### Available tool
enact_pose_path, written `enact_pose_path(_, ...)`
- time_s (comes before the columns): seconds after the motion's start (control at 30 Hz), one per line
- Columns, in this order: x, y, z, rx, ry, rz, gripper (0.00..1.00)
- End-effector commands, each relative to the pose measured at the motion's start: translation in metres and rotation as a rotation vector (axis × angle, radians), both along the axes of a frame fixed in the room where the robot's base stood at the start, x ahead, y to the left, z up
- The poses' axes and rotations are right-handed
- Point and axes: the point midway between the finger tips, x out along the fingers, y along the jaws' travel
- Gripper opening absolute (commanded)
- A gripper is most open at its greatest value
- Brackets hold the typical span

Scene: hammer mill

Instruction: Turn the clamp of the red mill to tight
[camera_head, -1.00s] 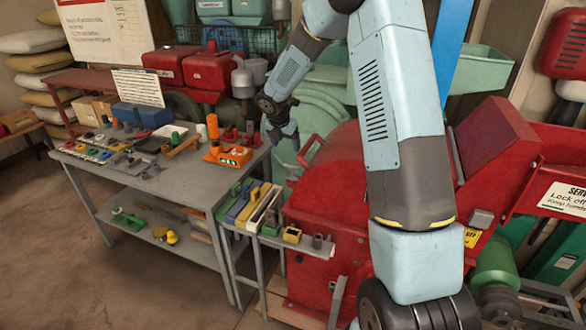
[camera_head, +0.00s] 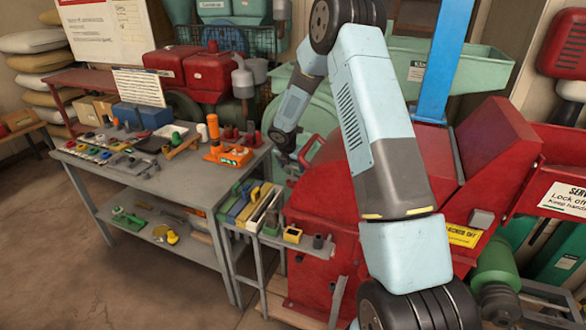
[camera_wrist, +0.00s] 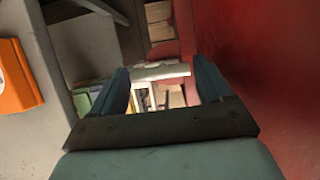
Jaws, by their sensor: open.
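The red mill (camera_head: 330,215) stands right of the workbench, partly hidden behind my arm. It has a red loop handle (camera_head: 312,150) on its upper left side. My gripper (camera_head: 290,170) hangs at the mill's upper left, beside that handle. In the wrist view my gripper (camera_wrist: 165,85) is open, with a pale bar (camera_wrist: 160,73) showing between the fingertips. I cannot tell whether this bar is the clamp, or whether the fingers touch it. The mill's red side (camera_wrist: 265,70) fills the right of that view.
The grey workbench (camera_head: 215,190) holds small tools and an orange device (camera_head: 232,155), also at the wrist view's left edge (camera_wrist: 15,75). A narrow rack (camera_head: 240,232) with coloured boxes stands between bench and mill. A green machine (camera_head: 450,75) stands behind. Floor at left is clear.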

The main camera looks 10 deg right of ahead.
Motion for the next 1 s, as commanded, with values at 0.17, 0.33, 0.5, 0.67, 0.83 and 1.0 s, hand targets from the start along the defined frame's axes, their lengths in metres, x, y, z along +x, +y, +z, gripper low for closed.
enact_pose_path(0.17,0.005,-0.004,-0.014,0.000,0.000,-0.001,0.79)
enact_pose_path(0.33,0.006,-0.005,-0.017,0.000,0.000,-0.001,0.79)
enact_pose_path(0.5,0.006,-0.005,-0.017,0.000,0.000,-0.001,0.79)
enact_pose_path(0.67,0.006,-0.005,-0.017,0.000,0.000,-0.001,0.66)
enact_pose_path(0.83,0.006,-0.005,-0.017,0.000,0.000,-0.001,0.50)
enact_pose_path(1.0,0.006,-0.007,-0.017,0.000,0.000,-0.001,0.38)
